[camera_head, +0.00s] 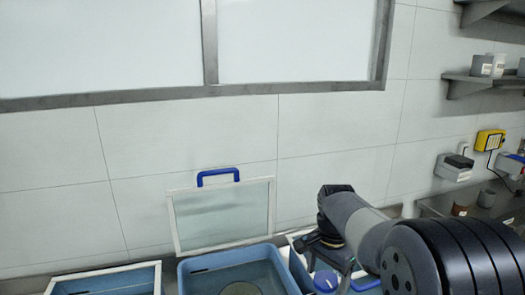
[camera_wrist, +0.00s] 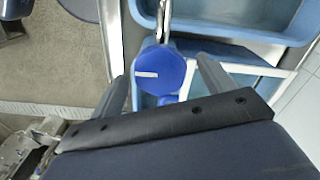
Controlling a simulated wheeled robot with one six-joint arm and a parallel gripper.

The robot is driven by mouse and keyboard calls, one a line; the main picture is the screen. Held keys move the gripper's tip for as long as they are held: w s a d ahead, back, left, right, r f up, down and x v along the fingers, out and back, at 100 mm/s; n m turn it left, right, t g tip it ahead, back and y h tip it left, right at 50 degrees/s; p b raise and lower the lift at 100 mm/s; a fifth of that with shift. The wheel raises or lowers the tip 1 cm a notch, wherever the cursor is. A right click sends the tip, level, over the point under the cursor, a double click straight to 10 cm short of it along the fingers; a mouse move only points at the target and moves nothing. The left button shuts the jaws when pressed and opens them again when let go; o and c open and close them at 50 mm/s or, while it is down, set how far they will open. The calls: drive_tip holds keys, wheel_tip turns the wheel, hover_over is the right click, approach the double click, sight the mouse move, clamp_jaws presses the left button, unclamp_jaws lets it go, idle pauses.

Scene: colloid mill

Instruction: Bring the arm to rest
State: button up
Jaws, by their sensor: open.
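My arm reaches in from the lower right of the head view, with my gripper (camera_head: 332,268) pointing down over the right-hand basin. In the wrist view the two grey fingers of my gripper (camera_wrist: 165,74) are apart. A round blue knob (camera_wrist: 160,72) with a white mark shows between them on a metal stem; I cannot tell whether the fingers touch it. A blue round part (camera_head: 326,281) also shows below the gripper in the head view. Nothing is clearly held.
Blue basins (camera_head: 190,272) line the wall at the bottom of the head view. A framed clear panel (camera_head: 222,214) with a blue handle (camera_head: 218,176) leans on the tiled wall. Shelves (camera_head: 482,80) and a yellow box (camera_head: 490,139) are at right.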

drive_tip(key=n+b, duration=0.1)
drive_tip(key=n, duration=0.4)
drive_tip(key=n+b, duration=0.1)
drive_tip(key=n, duration=0.4)
drive_tip(key=shift+n, duration=0.3)
idle(0.4)
